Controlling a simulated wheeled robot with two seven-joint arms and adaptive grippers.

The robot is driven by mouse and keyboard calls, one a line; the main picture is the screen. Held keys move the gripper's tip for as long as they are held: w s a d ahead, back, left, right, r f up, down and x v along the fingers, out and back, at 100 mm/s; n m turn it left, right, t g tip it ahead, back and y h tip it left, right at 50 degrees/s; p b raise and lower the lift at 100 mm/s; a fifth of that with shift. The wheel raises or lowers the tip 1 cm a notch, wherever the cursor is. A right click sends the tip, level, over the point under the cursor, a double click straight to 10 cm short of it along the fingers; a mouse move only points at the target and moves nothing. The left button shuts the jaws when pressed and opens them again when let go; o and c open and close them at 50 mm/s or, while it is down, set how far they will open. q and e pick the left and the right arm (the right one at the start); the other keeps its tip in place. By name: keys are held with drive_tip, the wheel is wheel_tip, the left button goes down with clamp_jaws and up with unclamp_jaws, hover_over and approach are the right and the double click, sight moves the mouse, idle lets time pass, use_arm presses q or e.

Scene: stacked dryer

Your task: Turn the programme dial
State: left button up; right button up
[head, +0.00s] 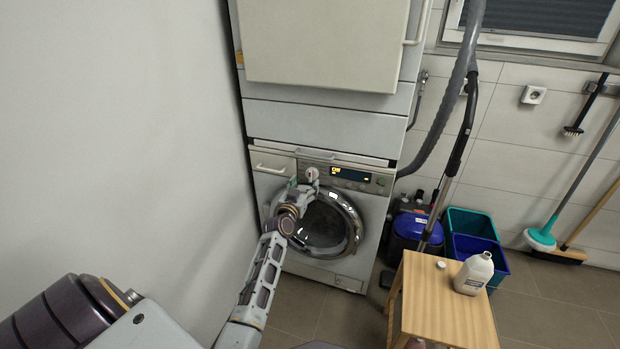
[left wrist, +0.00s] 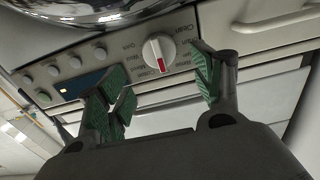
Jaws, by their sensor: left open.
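The programme dial (left wrist: 158,52) is a round white knob with a red mark on the grey control panel, with printed words around it. In the left wrist view it lies between and beyond the green-padded fingers of my left gripper (left wrist: 160,85), which is open. The fingers stand on either side of it; I cannot tell whether they touch it. In the head view the dial (head: 312,173) shows beside the lit display, and my left gripper (head: 300,190) is right in front of the panel, partly covering it.
The machine's round door (head: 328,225) is below the panel. A wooden stool (head: 445,305) with a white bottle (head: 474,273) stands to the right. A grey hose (head: 450,110) and a blue bin (head: 412,233) are right of the machine. A plain wall is at left.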

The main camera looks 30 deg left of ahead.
sight(310, 176)
use_arm(q)
drive_tip(key=shift+b+x, duration=0.35)
drive_tip(key=shift+x, duration=1.35)
drive_tip(key=shift+w+a, duration=0.15)
drive_tip(key=shift+w, duration=0.45)
drive_tip(key=shift+b+x, duration=0.3)
drive_tip(key=shift+x, duration=0.45)
drive_tip(key=shift+w+a, duration=0.1)
drive_tip(key=shift+w, duration=0.1)
use_arm(e)
drive_tip(key=r, duration=0.2)
drive_tip(key=w+r, duration=0.1)
drive_tip(key=shift+a+r, duration=0.4)
use_arm(q)
drive_tip(key=shift+c, duration=0.2)
use_arm(e)
drive_tip(key=shift+s, duration=0.1)
use_arm(q)
drive_tip(key=c, duration=0.9)
use_arm(e)
drive_tip(key=shift+s+f, duration=0.1)
drive_tip(key=shift+f, duration=0.1)
